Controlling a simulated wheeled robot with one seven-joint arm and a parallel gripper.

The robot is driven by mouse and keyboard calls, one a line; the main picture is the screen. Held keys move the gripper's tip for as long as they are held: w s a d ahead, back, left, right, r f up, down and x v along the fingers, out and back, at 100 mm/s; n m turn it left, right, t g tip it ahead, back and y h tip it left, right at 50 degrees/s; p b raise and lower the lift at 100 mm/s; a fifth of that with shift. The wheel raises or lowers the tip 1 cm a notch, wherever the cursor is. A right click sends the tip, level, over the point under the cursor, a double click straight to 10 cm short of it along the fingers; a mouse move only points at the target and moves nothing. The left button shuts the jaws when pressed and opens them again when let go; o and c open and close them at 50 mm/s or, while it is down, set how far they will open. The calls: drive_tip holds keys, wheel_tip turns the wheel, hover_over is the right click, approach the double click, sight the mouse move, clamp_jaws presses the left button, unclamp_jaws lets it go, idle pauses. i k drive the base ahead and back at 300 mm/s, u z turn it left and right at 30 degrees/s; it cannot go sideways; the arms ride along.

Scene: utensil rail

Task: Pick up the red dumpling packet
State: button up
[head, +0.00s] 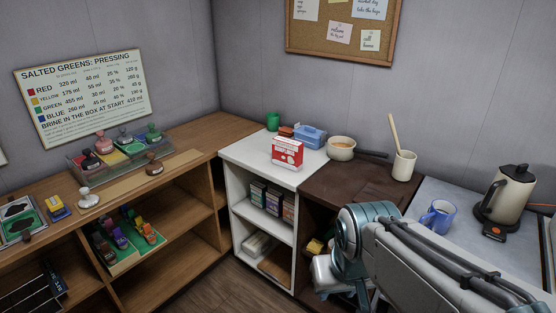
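The red dumpling packet (287,152) is a small upright red box with a white label area. The fingers of my gripper do not show. Nothing covers the front of the packet.
Behind the packet are a blue box (310,136), a brown item (286,131) and a green cup (273,121). To its right are a pan (341,148) and a utensil cup (404,166). A blue mug (438,216) and kettle (507,196) stand farther right.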

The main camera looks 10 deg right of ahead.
sight(287, 153)
drive_tip(key=u, duration=0.05)
drive_tip(key=k, duration=0.5)
drive_tip(key=u, duration=0.85)
drive_tip(key=i, duration=1.7)
drive_tip(key=z, duration=0.7)
drive_tip(key=i, duration=0.65)
drive_tip(key=z, duration=0.55)
